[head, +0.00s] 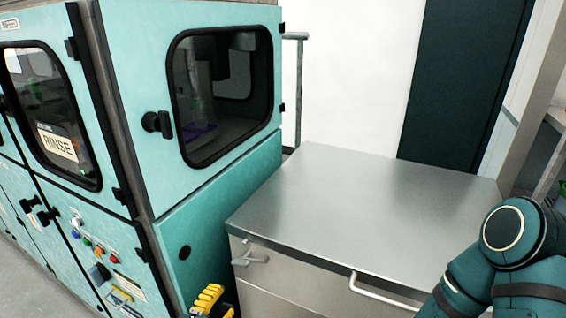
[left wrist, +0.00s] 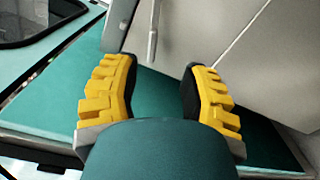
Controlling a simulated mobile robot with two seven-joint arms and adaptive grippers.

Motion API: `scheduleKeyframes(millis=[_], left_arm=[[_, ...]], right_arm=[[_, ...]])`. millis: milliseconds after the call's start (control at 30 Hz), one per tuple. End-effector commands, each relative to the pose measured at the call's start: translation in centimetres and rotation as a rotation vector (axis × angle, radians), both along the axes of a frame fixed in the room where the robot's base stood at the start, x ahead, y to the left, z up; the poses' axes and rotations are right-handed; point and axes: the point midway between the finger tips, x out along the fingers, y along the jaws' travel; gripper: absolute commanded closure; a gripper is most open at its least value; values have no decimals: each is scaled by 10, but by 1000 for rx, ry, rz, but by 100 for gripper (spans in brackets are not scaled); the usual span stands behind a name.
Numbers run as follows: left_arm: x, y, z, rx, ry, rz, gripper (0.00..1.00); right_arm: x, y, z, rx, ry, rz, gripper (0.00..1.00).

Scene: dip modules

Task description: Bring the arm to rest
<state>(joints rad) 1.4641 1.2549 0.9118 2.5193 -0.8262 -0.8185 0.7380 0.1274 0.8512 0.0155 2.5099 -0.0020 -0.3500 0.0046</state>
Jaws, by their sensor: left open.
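My left gripper (head: 211,300) shows at the bottom edge of the head view, with yellow ridged fingers, in front of the teal machine's lower side and left of the steel cabinet. In the left wrist view its two yellow fingers (left wrist: 157,95) stand apart with nothing between them. The gap faces a teal panel (left wrist: 155,108) and a grey cabinet front. A teal arm of mine (head: 510,240) shows at the lower right of the head view. My right gripper is not in view.
A teal machine (head: 222,195) with dark windows and a RINSE sign (head: 58,143) stands at the left. A steel cabinet (head: 350,205) with a bare top and a front handle (head: 385,293) is close to its right. A dark door (head: 465,85) is behind.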

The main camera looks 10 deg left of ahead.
Motion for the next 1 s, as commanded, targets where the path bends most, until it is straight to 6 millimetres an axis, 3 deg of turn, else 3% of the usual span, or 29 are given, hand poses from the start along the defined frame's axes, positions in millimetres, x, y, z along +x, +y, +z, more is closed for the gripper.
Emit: scheduleKeyframes(millis=[167,300,433,700,1000], left_arm=[[-12,-53,-33,121,109,-181,56],[-36,-95,-69,281,217,-372,56],[-61,-118,-99,441,299,-535,56],[-104,-126,-140,788,419,-819,56],[-118,-104,-148,1113,487,-1004,56]], right_arm=[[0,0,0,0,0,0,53],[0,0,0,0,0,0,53],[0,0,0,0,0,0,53],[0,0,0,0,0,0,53],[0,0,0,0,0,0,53]])
